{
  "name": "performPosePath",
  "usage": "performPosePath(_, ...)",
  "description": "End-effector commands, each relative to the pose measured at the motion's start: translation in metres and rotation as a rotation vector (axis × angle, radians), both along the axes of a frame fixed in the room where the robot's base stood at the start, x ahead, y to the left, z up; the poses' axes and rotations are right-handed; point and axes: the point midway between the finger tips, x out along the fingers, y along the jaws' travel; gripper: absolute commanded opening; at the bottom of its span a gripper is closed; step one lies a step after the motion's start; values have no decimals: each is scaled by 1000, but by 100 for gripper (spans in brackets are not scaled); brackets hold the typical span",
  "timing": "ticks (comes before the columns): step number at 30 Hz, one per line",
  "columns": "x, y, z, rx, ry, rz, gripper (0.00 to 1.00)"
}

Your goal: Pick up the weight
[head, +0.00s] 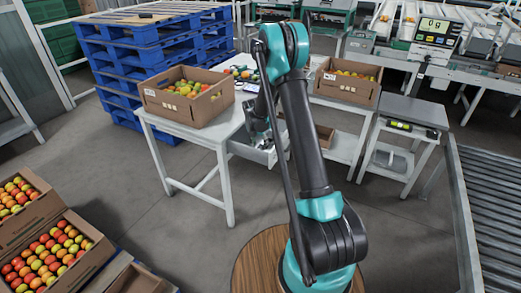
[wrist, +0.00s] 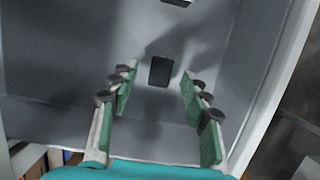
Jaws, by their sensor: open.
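A small dark rectangular block (wrist: 160,71), which looks like the weight, lies on the pale floor of the open drawer (head: 252,152). In the wrist view it sits just ahead of and between the fingertips, with a clear gap on both sides. My gripper (wrist: 157,88) is open and empty, its green-padded fingers spread over the drawer (wrist: 60,95). In the head view my gripper (head: 259,133) reaches down into the drawer under the white table (head: 190,136). The block is hidden there by my arm and the drawer.
A cardboard box of tomatoes (head: 188,97) stands on the table, and another box (head: 347,82) stands to the right. The drawer wall (wrist: 268,80) rises close on the right of my gripper. Another dark item (wrist: 177,2) shows at the wrist view's top edge.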

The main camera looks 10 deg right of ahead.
Motion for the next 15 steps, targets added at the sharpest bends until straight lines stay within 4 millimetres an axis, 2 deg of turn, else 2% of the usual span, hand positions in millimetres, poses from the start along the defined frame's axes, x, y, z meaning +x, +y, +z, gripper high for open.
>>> performPosePath(4, 3, -3, -14, 0, 0, -1, 47)
performPosePath(12, 4, -3, -16, 0, 0, -1, 47)
performPosePath(13, 4, -3, -16, 0, 0, -1, 46)
performPosePath(15, 4, -3, -16, 0, 0, -1, 38)
